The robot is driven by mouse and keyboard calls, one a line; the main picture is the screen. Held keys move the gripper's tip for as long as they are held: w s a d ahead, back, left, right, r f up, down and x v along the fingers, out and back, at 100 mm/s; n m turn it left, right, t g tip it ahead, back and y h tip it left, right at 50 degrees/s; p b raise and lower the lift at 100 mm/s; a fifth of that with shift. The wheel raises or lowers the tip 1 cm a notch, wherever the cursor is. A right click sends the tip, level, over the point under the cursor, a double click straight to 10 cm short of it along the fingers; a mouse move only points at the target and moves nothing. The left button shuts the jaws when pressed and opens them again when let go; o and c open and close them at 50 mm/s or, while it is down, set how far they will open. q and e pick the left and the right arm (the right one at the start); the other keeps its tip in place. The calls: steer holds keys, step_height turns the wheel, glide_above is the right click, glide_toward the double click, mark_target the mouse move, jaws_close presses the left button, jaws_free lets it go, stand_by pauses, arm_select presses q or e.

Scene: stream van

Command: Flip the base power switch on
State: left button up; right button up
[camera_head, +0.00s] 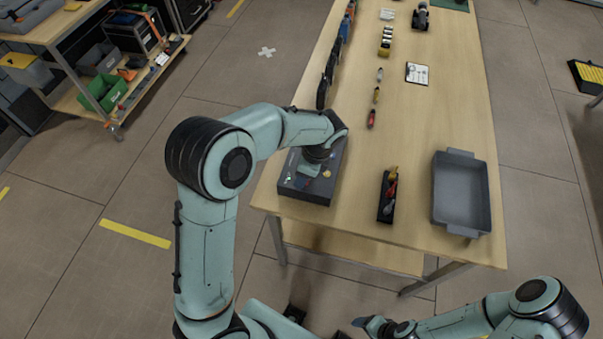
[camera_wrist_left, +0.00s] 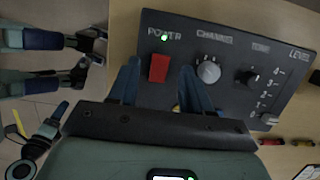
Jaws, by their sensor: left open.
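A dark control box (camera_head: 305,195) sits at the near left end of the workbench. In the left wrist view its panel (camera_wrist_left: 215,45) carries a red rocker switch (camera_wrist_left: 159,68) under the label POWER. A small green light (camera_wrist_left: 164,37) glows at that label. My left gripper (camera_wrist_left: 160,82) is open, its blue fingers to either side of the red switch with a gap between them; contact cannot be told. In the head view my left gripper (camera_head: 310,170) is over the box and partly hidden by its own arm. My right gripper (camera_head: 372,325) is low at the bottom edge, its jaws unclear.
Beside the switch are a grey channel knob (camera_wrist_left: 208,72), a black tone knob (camera_wrist_left: 249,77) and a level slider (camera_wrist_left: 268,118). A grey tray (camera_head: 440,200) and a black holder (camera_head: 386,208) stand right on the workbench (camera_head: 350,220). A shelf cart (camera_head: 75,115) stands at upper left.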

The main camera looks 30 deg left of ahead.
arm_select(q)
steer(key=p+v, duration=0.1)
steer(key=v, duration=1)
steer(key=shift+r, duration=0.4)
arm_select(e)
steer(key=shift+w+r, duration=0.8)
steer(key=shift+r, duration=0.2)
arm_select(q)
steer(key=shift+s, duration=0.1)
arm_select(e)
steer(key=shift+s, duration=0.1)
